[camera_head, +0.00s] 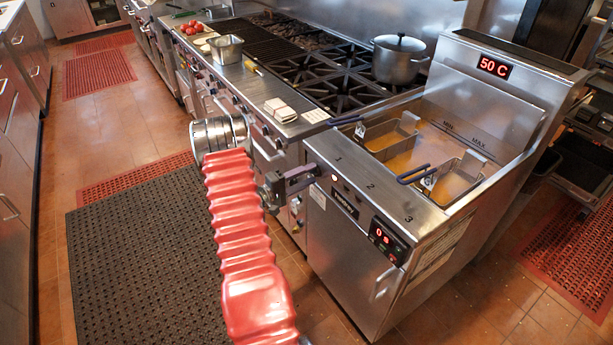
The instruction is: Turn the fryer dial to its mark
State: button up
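The steel fryer (345,270) stands at the centre right, with its front panel facing me. The fryer dial cannot be made out; my gripper covers the left end of the panel. My gripper (312,173) is at the fryer's upper left front corner, very close to or touching the panel. Whether its fingers are open or shut on something cannot be told. A display (494,67) on the fryer's back reads 50 C. A front display (383,236) reads 0 s.
Two fry baskets with blue handles (413,173) sit in the oil. To the left are the burner range (345,95), a pot (399,60), a metal pan (226,49) and a folded cloth (280,110). A black floor mat (140,260) lies in the open aisle.

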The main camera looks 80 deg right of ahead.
jog(key=shift+o, duration=0.9)
jog(key=shift+r, duration=0.1)
jog(key=shift+w, duration=0.1)
jog(key=shift+w+a, duration=0.2)
jog(key=shift+a, duration=0.05)
jog(key=v, duration=1.3)
